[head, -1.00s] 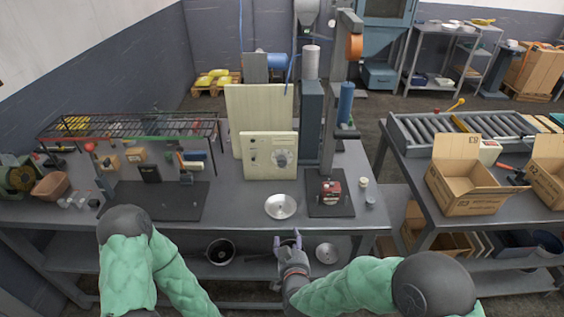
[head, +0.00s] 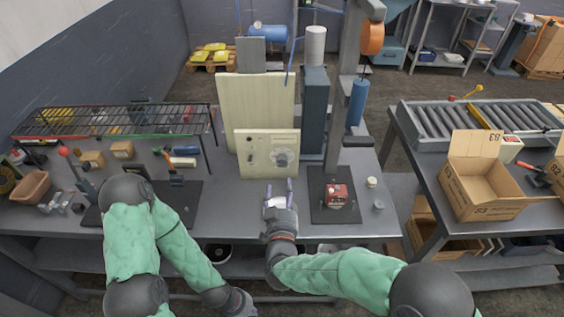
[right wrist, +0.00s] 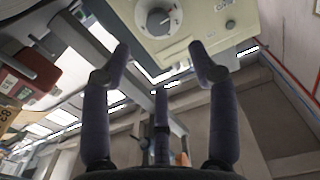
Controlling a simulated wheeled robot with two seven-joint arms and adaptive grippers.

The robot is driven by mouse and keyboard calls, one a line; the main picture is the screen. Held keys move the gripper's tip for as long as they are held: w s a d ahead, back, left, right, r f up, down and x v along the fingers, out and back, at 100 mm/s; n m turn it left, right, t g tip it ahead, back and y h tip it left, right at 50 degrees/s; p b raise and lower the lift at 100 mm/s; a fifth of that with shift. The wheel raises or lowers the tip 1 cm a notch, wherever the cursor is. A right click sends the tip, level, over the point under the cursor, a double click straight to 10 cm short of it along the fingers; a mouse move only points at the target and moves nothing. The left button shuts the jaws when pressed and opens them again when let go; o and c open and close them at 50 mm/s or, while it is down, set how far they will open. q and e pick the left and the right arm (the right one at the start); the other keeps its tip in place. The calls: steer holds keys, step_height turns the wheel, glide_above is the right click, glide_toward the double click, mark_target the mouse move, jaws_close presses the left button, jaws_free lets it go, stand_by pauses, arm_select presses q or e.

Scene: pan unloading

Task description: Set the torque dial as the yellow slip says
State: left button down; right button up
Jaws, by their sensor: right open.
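A cream panel (head: 255,165) stands upright on the workbench and carries a round grey dial (head: 281,158) on its right half. The dial also shows at the top of the right wrist view (right wrist: 158,18), with a light pointer mark; its scale is too small to read. My right gripper (head: 280,186) is open in front of and below the dial, not touching it. Its spread fingers show in the right wrist view (right wrist: 159,60), with nothing between them. My left gripper (head: 238,303) is low at the bottom edge, its fingers not clearly visible. I cannot make out the yellow slip.
A red device (head: 336,194) sits on a dark mat to the right. A wire rack (head: 110,121) stands over small items at the left. A tall blue-grey column (head: 314,115) rises behind the panel.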

mark_target(282, 163)
steer(key=w+b, duration=0.2)
steer(key=w, duration=0.8)
steer(key=shift+w, duration=0.35)
steer(key=c, duration=1.1)
